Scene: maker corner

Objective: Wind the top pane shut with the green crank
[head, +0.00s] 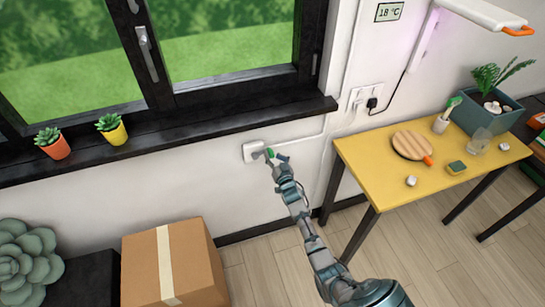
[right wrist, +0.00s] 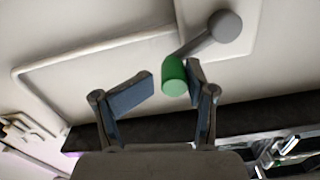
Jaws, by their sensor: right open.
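The crank's green handle (head: 270,152) sits at a small white wall box (head: 252,151) below the window sill. In the right wrist view the green handle (right wrist: 174,76) hangs on a grey crank arm (right wrist: 205,38). My right gripper (head: 279,159) is at the handle in the head view. In the right wrist view its two fingers (right wrist: 171,73) are apart, with the handle between or just beyond their tips, closer to the right finger. Contact cannot be told. Dark-framed window panes (head: 220,40) show at the top; the window's upper part is out of view. My left gripper is not in view.
Two small potted succulents (head: 58,148) stand on the dark sill (head: 190,130). A cardboard box (head: 200,262) is on the floor below. A yellow table (head: 375,165) with a striped round board (head: 410,145), plants and small items stands to the right of my right arm.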

